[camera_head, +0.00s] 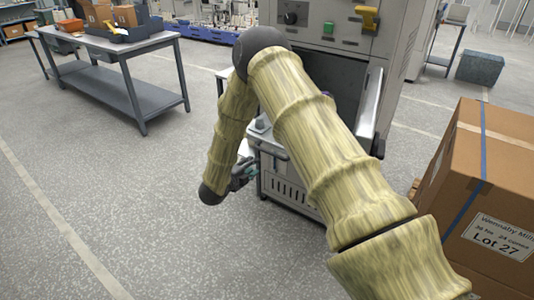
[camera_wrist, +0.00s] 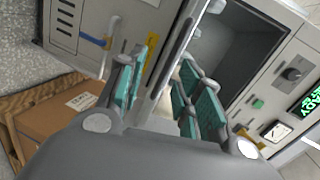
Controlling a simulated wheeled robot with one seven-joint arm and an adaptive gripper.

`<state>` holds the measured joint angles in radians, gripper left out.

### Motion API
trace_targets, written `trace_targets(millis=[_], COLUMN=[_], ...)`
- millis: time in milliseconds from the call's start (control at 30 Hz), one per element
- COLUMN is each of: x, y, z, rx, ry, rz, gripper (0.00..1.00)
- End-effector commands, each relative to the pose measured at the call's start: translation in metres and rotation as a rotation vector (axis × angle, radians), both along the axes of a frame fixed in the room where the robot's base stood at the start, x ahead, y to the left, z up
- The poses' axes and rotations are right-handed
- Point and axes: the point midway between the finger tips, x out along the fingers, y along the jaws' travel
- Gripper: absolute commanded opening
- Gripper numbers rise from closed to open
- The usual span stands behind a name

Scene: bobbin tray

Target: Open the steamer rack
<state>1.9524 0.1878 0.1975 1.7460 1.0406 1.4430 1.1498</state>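The grey steamer cabinet (camera_head: 335,50) stands ahead, with its dark chamber open at the front. Below it is a pale vented front (camera_head: 283,190) with a bar handle (camera_head: 272,150); my arm hides much of it. I cannot tell exactly where the rack begins. My gripper (camera_head: 243,173) is just left of the front. In the wrist view its teal-padded fingers (camera_wrist: 168,62) are apart, with a pale edge beyond them and nothing held.
A large cardboard box (camera_head: 500,180) stands close on the right; the wrist view shows a box on a wooden pallet (camera_wrist: 25,105). A grey workbench (camera_head: 120,50) with bins stands at the back left. The floor on the left is clear.

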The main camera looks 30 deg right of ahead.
Motion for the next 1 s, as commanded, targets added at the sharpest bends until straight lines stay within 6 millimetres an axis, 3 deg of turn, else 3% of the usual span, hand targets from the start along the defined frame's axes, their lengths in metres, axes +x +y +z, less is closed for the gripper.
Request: trace_targets(millis=[100,200,800,1000], x=[0.007,0.010,0.041,0.047], y=[-0.007,-0.012,-0.089,-0.102], z=[0.016,0.020,0.002,-0.001], rx=[0.013,0.014,0.013,0.015], ry=[-0.086,-0.108,-0.105,-0.105], rz=[-0.076,-0.095,-0.093,-0.092], gripper=[0.35,0.35,0.35,0.35])
